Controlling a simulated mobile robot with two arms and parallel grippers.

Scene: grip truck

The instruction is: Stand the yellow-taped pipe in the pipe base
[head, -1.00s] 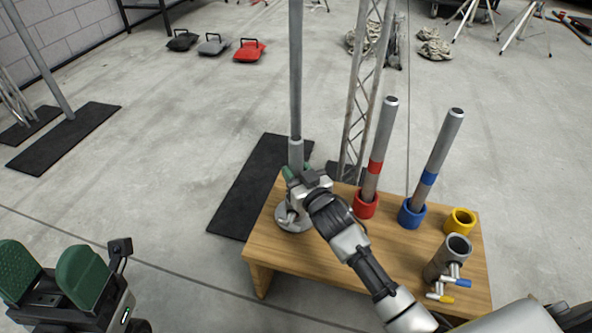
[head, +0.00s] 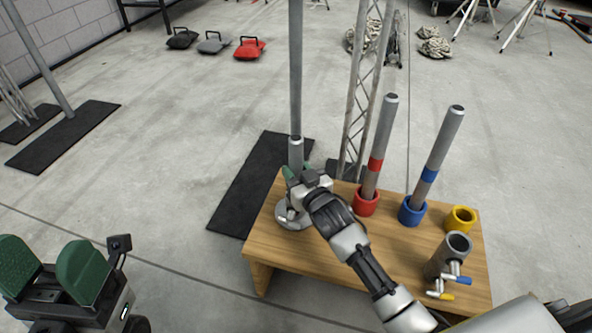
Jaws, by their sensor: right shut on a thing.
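My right gripper (head: 304,181) is shut on a grey pipe (head: 296,153) above the left end of the wooden table. The pipe is upright, its top showing above the green finger pads. No yellow tape shows on it; the gripper covers its lower part. The round grey pipe base (head: 290,221) lies on the table directly below the gripper. I cannot tell whether the pipe's lower end is inside the base. My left gripper (head: 50,268) is open and empty at the lower left, its green pads wide apart, away from the table.
On the wooden table (head: 305,262), a red-taped pipe (head: 383,130) leans in a red cup (head: 366,203) and a blue-taped pipe (head: 440,150) in a blue cup (head: 412,213). A yellow cup (head: 461,219) is empty. A grey tube with handles (head: 447,257) stands front right.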

